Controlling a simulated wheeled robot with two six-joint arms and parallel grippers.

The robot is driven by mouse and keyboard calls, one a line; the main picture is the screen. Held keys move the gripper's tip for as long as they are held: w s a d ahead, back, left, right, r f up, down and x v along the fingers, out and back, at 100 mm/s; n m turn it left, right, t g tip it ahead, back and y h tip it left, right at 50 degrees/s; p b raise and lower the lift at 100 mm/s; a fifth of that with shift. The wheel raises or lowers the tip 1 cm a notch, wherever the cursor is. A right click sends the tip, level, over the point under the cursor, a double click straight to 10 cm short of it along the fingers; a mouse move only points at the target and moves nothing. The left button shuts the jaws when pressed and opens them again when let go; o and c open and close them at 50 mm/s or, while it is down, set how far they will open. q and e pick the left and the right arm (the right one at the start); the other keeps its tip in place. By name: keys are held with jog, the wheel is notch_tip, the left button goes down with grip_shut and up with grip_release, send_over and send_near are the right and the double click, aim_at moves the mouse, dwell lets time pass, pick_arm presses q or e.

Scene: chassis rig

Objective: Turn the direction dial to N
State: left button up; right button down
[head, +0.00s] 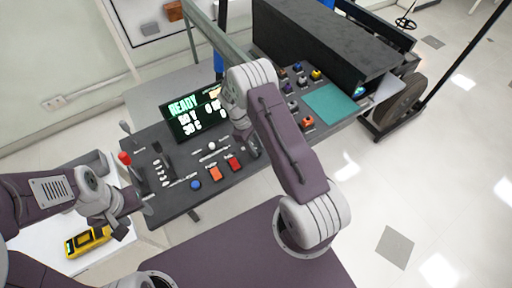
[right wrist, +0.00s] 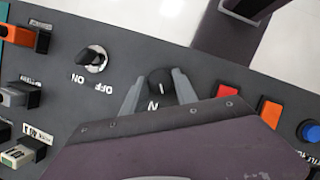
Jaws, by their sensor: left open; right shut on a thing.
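The direction dial (right wrist: 159,82) is a round black knob with a pale mark, on the dark control panel in the right wrist view. My right gripper (right wrist: 157,91) is shut on the dial, one grey finger on each side. A white letter N (right wrist: 153,105) shows on the panel just below the knob. I cannot tell exactly where the mark points. In the head view my right arm mostly hides the dial.
A READY display (head: 188,116) stands at the panel's back. A yellow device (head: 88,241) lies on the white surface at left.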

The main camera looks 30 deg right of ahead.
jog(key=m+y, duration=0.1)
jog(key=m, duration=0.1)
jog(key=m+y+b, duration=0.1)
jog(key=m, duration=0.2)
jog(key=shift+w+d+m+g, duration=0.1)
jog(key=shift+d+m+g, duration=0.1)
jog(key=shift+m+g, duration=0.1)
jog(key=shift+m, duration=0.3)
jog(key=c, duration=0.9)
grip_release()
jog(key=shift+c, duration=0.2)
jog(key=shift+w+r, duration=0.2)
jog(key=shift+r, duration=0.15)
jog(key=b+v, duration=0.1)
jog(key=v, duration=0.7)
jog(key=shift+r, duration=0.2)
